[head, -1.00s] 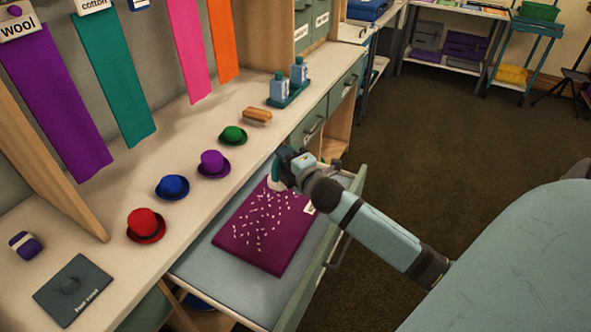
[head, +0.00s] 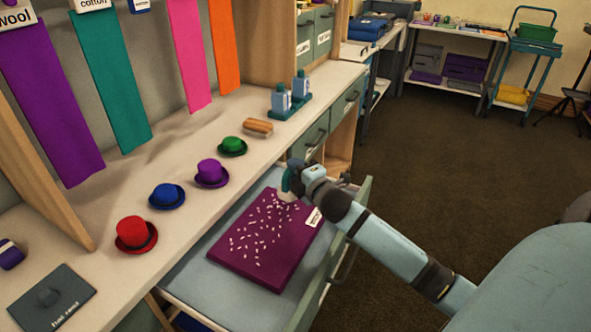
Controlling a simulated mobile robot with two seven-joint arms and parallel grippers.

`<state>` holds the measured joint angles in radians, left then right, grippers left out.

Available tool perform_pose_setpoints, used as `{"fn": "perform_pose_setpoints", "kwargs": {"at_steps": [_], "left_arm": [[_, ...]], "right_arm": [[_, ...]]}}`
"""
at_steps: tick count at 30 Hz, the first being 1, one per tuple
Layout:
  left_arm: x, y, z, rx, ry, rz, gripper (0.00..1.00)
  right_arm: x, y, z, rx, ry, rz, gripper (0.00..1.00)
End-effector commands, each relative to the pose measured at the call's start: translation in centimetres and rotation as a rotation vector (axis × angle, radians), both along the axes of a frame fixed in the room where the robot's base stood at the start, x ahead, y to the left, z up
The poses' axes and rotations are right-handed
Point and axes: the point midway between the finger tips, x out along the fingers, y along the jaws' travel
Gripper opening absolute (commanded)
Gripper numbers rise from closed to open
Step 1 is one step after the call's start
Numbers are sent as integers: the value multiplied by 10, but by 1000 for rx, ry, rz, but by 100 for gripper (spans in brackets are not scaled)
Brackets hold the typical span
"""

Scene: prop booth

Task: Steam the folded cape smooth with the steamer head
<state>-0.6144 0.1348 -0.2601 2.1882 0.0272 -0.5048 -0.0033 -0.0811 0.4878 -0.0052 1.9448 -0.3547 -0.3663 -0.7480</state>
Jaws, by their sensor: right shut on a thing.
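The folded cape (head: 262,246) is a flat purple rectangle scattered with small white marks. It lies in the open drawer, with a white label (head: 315,217) at its right edge. My right gripper (head: 295,180) is over the far end of the cape, shut on the steamer head (head: 286,193), a small teal and white thing. The steamer head's pale underside is low over the cape's far edge; I cannot tell whether it touches. My fingers are partly hidden by the wrist. My left gripper is not in view.
The open drawer (head: 215,287) juts from the counter. Red (head: 136,234), blue (head: 166,197), purple (head: 211,173) and green (head: 232,147) hats line the counter, with a wooden brush (head: 257,127) and bottles in a teal tray (head: 288,108) beyond.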

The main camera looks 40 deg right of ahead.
Motion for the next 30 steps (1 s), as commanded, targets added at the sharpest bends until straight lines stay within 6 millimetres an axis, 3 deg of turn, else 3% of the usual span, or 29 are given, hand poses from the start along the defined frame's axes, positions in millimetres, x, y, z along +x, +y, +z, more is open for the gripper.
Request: {"fn": "perform_pose_setpoints", "kwargs": {"at_steps": [25, 30], "left_arm": [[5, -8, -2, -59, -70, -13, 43], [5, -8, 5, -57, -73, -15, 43]], "right_arm": [[0, 0, -43, -1, -2, 0, 0], [-3, 8, -40, 0, -2, 1, 0]]}}
